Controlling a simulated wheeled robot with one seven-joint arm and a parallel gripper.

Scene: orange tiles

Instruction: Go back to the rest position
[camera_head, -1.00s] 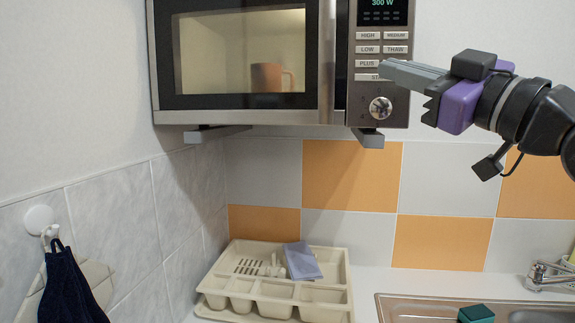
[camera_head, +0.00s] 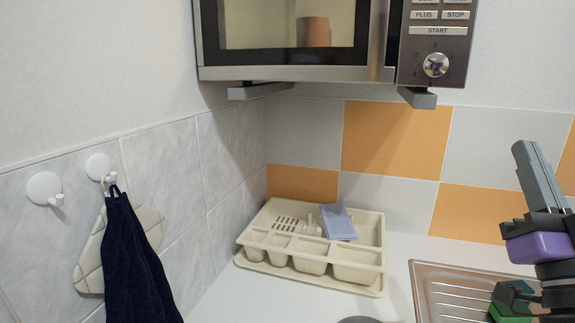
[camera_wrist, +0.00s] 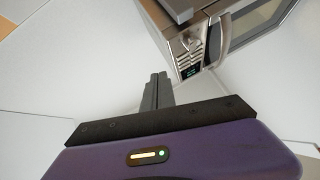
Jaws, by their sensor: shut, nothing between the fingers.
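My gripper (camera_head: 538,175) is at the right edge of the head view, in front of the tiled wall and above the sink's side. Its grey fingers point up and are closed together with nothing between them. In the wrist view the shut fingers (camera_wrist: 156,92) stick out past my purple gripper body. The microwave (camera_head: 300,73) is up on the wall at the top, its door shut, with a brown mug (camera_head: 313,32) behind the glass. It also shows in the wrist view (camera_wrist: 195,50). My gripper is apart from it, to the right and lower.
A beige dish rack (camera_head: 358,272) with a lilac sponge (camera_head: 338,222) stands on the counter. A steel sink drainer (camera_head: 445,290) lies at the lower right, below my gripper. A dark blue towel (camera_head: 133,260) hangs from a hook on the left wall. The counter strip between rack and sink is clear.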

